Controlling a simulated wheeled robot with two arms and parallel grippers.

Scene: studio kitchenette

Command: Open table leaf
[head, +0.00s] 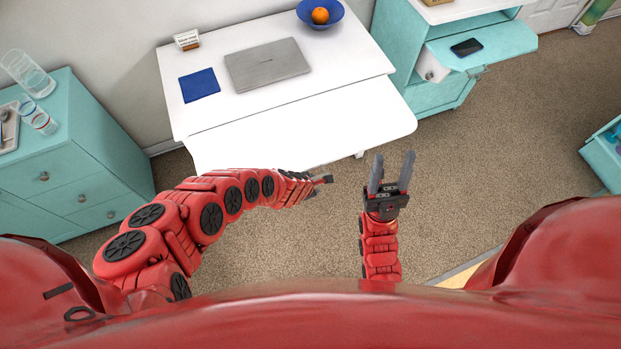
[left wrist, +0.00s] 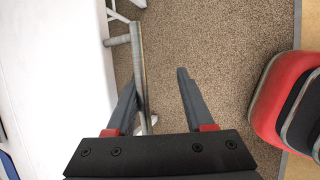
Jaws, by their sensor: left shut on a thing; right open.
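The white table (head: 180,118) has its leaf (head: 300,130) out level along the front, with a seam between leaf and top. In the left wrist view the white leaf (left wrist: 50,80) fills the left side. A grey bar (left wrist: 139,65) stands beside its edge, with a short crosspiece running toward the table. My left gripper (head: 325,181) is just off the leaf's front edge. In the left wrist view its fingers (left wrist: 155,88) are around the bar, which lies against the left finger; the exact contact is unclear. My right gripper (head: 391,166) is open and empty, right of the left one.
A laptop (head: 267,65), a blue notebook (head: 199,85), a small sign (head: 187,40) and a blue bowl (head: 335,21) with an orange are on the table. Teal drawers (head: 85,175) stand left, a teal cabinet (head: 440,95) right. Carpet (head: 500,150) is clear at right.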

